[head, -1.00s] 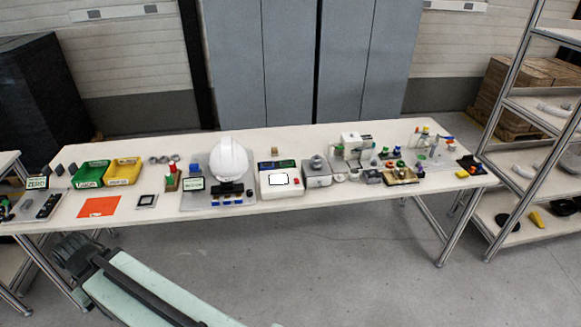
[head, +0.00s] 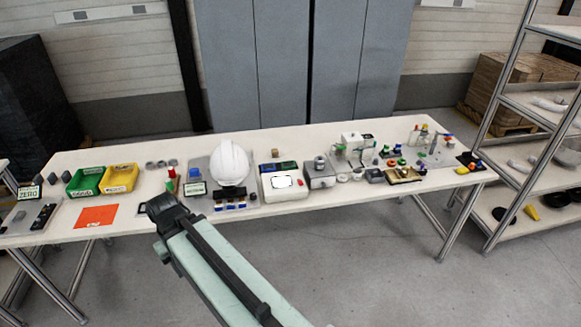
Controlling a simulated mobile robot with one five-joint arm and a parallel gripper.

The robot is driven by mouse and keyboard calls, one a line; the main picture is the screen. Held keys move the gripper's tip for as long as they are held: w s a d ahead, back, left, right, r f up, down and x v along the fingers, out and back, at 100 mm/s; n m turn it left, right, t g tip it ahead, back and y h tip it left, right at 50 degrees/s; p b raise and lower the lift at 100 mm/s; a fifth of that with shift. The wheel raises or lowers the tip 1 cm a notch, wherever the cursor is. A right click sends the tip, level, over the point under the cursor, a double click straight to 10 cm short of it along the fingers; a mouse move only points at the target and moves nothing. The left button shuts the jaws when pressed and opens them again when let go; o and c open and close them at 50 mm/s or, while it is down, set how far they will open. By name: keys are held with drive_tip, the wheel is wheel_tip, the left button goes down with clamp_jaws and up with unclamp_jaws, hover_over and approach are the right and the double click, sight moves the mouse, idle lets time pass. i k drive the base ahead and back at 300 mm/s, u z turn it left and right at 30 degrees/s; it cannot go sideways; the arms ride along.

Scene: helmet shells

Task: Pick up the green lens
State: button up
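Several small green pieces stand at the right part of the long table, too small to tell which is the green lens. One green piece (head: 385,150) stands behind the gold tray (head: 404,176), near small orange and red pieces. Another green piece (head: 422,169) is at the tray's right end. My gripper (head: 160,205) is at the table's front edge on the left, far from these pieces. It covers part of the dark-framed square plate. Its fingers are too small and dark to tell open from shut.
A white helmet shell (head: 230,163) stands mid-left on the table (head: 300,140), right of my gripper. Green (head: 87,181) and yellow (head: 119,178) bins and an orange sheet (head: 97,216) lie left. A metal shelf rack (head: 508,110) stands right. Floor in front is clear.

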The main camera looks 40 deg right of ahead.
sight(287, 165)
drive_tip(key=z, duration=0.1)
drive_tip(key=i, duration=1)
drive_tip(key=u, duration=0.1)
